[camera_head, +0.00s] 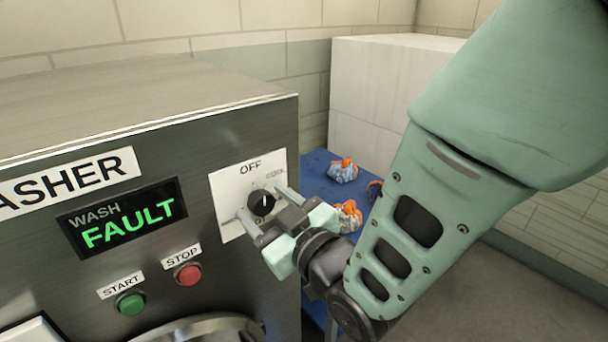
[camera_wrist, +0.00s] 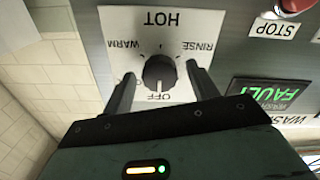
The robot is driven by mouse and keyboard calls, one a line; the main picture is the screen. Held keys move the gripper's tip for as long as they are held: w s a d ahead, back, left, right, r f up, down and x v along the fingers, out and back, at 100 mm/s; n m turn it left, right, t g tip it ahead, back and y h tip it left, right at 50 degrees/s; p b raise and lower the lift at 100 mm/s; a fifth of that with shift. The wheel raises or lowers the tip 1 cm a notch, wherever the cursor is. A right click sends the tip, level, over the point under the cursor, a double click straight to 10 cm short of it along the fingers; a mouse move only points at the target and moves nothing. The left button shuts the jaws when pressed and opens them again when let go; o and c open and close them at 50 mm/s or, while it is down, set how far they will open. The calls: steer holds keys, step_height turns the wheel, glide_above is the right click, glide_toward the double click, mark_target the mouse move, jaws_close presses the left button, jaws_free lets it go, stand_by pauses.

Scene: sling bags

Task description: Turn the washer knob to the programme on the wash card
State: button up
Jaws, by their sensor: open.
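The washer knob (camera_head: 262,200) is black and round, on a white dial plate (camera_head: 227,190) at the right of the washer front. In the wrist view, which is upside down, the knob (camera_wrist: 159,71) has OFF, WARM, HOT and RINSE around it. Its white pointer mark is on the OFF side. My gripper (camera_head: 259,203) is open in front of the dial. In the wrist view my gripper's fingers (camera_wrist: 160,72) stand on either side of the knob with gaps. Contact is not visible. No readable wash card shows.

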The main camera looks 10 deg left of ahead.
steer(key=c, duration=1)
steer(key=shift+f+b, duration=0.15)
steer(key=shift+b, duration=0.3)
steer(key=shift+f+m+b, duration=0.1)
steer(key=shift+m+b, duration=0.5)
steer(key=shift+b, duration=0.2)
steer(key=m+b, duration=0.3)
steer(key=b, duration=0.1)
steer(key=shift+f+b, duration=0.1)
steer(key=shift+b, duration=0.2)
steer(key=m+b, duration=0.3)
steer(key=b, duration=0.1)
steer(key=shift+d+m, duration=0.1)
steer(key=shift+m, duration=0.3)
steer(key=m+b, duration=0.3)
steer(key=shift+r+m, duration=0.2)
steer(key=shift+m, duration=0.1)
steer(key=shift+b, duration=0.3)
